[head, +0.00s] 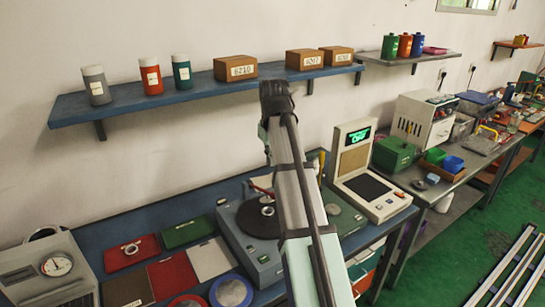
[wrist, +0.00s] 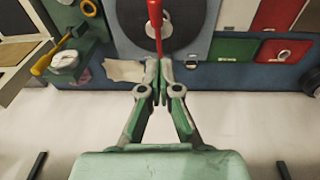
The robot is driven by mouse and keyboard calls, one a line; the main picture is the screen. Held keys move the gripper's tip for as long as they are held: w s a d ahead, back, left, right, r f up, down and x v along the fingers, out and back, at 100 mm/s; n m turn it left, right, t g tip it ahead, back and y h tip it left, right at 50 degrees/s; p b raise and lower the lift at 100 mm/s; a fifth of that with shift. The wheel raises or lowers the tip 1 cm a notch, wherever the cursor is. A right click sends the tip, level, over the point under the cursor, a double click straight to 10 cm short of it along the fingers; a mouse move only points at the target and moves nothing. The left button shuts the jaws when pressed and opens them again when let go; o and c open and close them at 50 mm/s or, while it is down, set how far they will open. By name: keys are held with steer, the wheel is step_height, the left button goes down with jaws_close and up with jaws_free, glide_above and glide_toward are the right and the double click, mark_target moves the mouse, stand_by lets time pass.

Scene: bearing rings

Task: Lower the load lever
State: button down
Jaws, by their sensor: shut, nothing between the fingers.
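A red lever (wrist: 155,22) shows in the wrist view, standing over a dark round plate (wrist: 166,22) on a grey machine. Its lower end is right at the tips of my gripper (wrist: 158,68); whether they touch I cannot tell. My gripper's two fingers are together with nothing held between them. In the head view the grey-blue machine (head: 240,238) with its dark disc (head: 258,216) stands on the blue bench, partly behind my arm. A bit of red lever (head: 262,190) shows just left of my arm. My gripper is hidden there.
A tester with a lit OFF display (head: 358,136) stands right of the machine. A dial gauge unit (head: 56,266) and coloured trays (head: 131,252) lie to the left. A blue shelf (head: 200,92) with bottles and boxes hangs above. A yellow-handled tool (wrist: 46,60) shows in the wrist view.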

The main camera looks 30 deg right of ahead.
steer(key=f+p, duration=0.1)
steer(key=f, duration=0.2)
steer(key=f+p, duration=0.1)
steer(key=f, duration=0.2)
steer(key=f+p, duration=0.1)
steer(key=f, duration=0.2)
steer(key=shift+d+f, duration=0.35)
steer(key=shift+d, duration=0.05)
steer(key=shift+s+d+f, duration=0.1)
steer(key=shift+d+f, duration=0.05)
steer(key=shift+f, duration=0.55)
